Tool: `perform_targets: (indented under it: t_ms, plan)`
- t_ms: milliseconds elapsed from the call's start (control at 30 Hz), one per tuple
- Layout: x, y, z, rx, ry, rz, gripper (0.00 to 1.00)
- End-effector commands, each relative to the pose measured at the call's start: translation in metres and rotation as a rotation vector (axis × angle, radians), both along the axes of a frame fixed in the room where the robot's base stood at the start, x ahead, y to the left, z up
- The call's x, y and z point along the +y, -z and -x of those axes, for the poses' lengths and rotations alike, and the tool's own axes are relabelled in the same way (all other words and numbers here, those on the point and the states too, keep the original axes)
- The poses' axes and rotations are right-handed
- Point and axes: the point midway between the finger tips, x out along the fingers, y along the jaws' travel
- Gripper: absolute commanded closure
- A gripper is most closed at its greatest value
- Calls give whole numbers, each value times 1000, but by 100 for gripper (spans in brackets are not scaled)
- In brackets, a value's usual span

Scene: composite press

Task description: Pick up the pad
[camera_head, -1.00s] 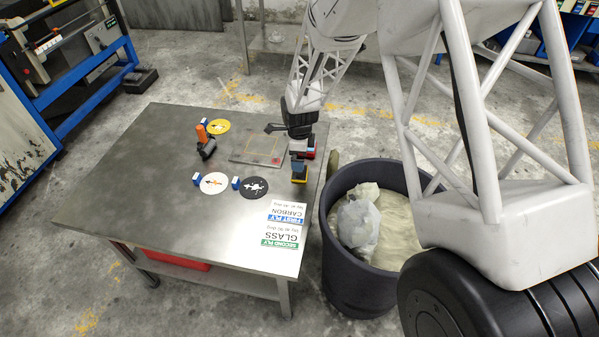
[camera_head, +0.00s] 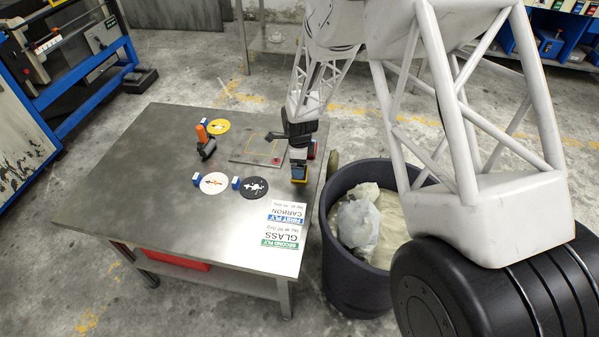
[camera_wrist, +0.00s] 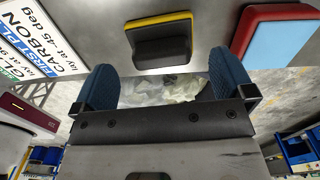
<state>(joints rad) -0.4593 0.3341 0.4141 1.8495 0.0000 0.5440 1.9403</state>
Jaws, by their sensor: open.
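Two small blocks lie near the table's right edge, and I cannot tell which the task calls the pad. One is yellow and black (camera_head: 299,173); in the wrist view this yellow-edged black block (camera_wrist: 160,42) lies just beyond my fingertips, centred across the gap. The other is red (camera_head: 311,150), partly hidden by my gripper in the head view; in the wrist view the red block with a light blue face (camera_wrist: 282,38) is at upper right. My gripper (camera_wrist: 160,78) is open and empty, its blue fingers apart. In the head view my gripper (camera_head: 299,160) is low over the blocks.
The metal table (camera_head: 130,190) holds a flat plate (camera_head: 250,150), an orange-handled tool (camera_head: 205,140), several round discs with small blue-white blocks, and printed ply labels (camera_head: 285,225). A dark bin (camera_head: 345,275) with crumpled material stands right of the table. The table's left part is clear.

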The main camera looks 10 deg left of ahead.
Motion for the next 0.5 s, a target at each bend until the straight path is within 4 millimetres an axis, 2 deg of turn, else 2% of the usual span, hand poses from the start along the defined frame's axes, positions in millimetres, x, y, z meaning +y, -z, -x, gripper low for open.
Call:
perform_targets:
  t_ms: [300, 500]
  plan:
    - [0, 33, -1, 2, 0, 1, 0]
    - [0, 42, -1, 0, 0, 0, 0]
